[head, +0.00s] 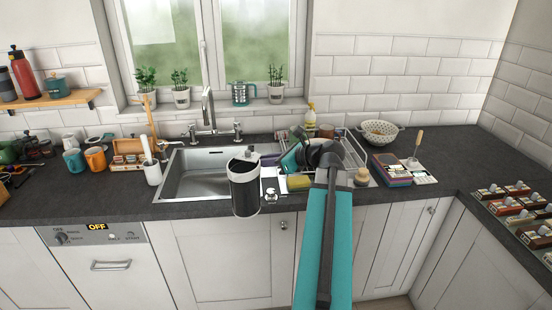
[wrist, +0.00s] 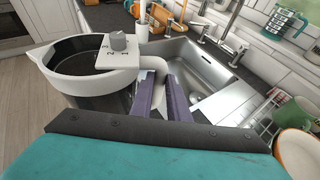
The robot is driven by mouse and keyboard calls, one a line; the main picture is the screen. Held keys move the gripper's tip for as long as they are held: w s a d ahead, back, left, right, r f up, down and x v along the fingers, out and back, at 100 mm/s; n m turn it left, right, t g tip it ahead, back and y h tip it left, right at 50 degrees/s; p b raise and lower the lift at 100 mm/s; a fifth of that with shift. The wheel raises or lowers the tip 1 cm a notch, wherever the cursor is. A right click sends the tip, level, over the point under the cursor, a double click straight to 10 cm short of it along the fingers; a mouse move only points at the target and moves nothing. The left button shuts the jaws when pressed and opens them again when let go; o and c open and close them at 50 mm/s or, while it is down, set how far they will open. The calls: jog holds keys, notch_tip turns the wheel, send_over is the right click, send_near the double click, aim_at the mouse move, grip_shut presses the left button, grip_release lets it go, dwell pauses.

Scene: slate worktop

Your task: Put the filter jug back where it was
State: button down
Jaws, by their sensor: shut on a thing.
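The filter jug (head: 245,192) has a dark body, a white rim and a grey dial on its lid. In the head view it hangs upright in front of the sink's right part, over the counter's front edge. In the wrist view the jug (wrist: 85,72) fills the upper left, its white handle on the right side. My gripper (wrist: 163,92) is shut on that handle, with a purple-grey finger on either side. The jug's lower part is hidden behind my gripper in the wrist view.
The steel sink (head: 188,186) with its tap (head: 208,108) lies behind the jug. A sponge (head: 299,183) and a dish rack (head: 349,150) stand right of it, partly behind my arm. A white utensil pot (head: 152,173) is left of the sink. Counter between pot and dishwasher front is clear.

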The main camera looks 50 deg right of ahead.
jog(key=w+a+f+n+g+y+b, duration=0.1)
jog(key=w+a+f+n+y+b, duration=0.1)
jog(key=a+f, duration=0.7)
jog(key=w+a+f+n+g+y+b, duration=0.2)
jog(key=w+a+f+b, duration=0.3)
jog(key=a, duration=1.2)
jog(key=w+a+f+n+g+y+b, duration=0.2)
jog(key=a+f+b, duration=0.4)
jog(key=a+f, duration=0.6)
jog(key=shift+w+a+f+n+y, duration=0.35)
jog(key=shift+w+a+n+y, duration=0.55)
jog(key=shift+w+a+n, duration=0.15)
